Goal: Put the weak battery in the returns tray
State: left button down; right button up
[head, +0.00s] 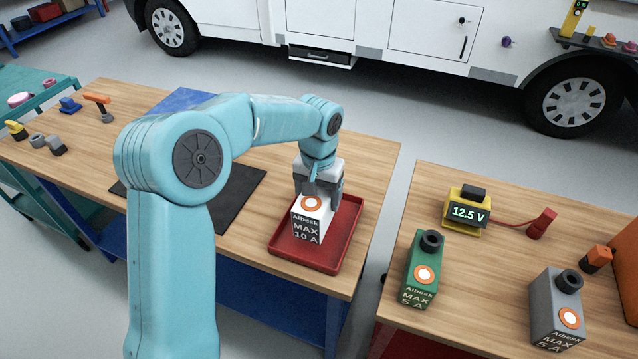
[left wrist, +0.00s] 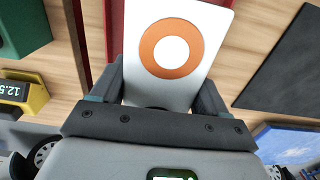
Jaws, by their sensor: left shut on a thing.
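My left gripper (head: 319,187) is shut on a white and dark grey battery (head: 312,220) marked "Albesk MAX 10 A", with an orange ring on its face. The battery is over the red tray (head: 298,260) on the wooden bench; I cannot tell whether it touches the tray floor. In the left wrist view the same battery (left wrist: 203,78) sits between the fingers (left wrist: 160,95), and the red tray (left wrist: 117,18) shows behind it. My right gripper is not in view.
A green battery (head: 421,270) and a grey battery (head: 556,310) stand on the right bench. A yellow meter (head: 467,211) reads 12.5 V, with a red lead beside it. A dark mat (head: 236,197) lies left of the tray. A gap separates the benches.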

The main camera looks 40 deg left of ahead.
aim_at(318, 189)
pick_arm(q)
jog(key=shift+f, duration=1.9)
grip_release()
jog(key=shift+f, duration=0.2)
notch_tip(318, 189, up, 12)
jog(key=shift+s+r, duration=0.1)
jog(key=shift+r, duration=0.15)
jog(key=shift+f, duration=0.1)
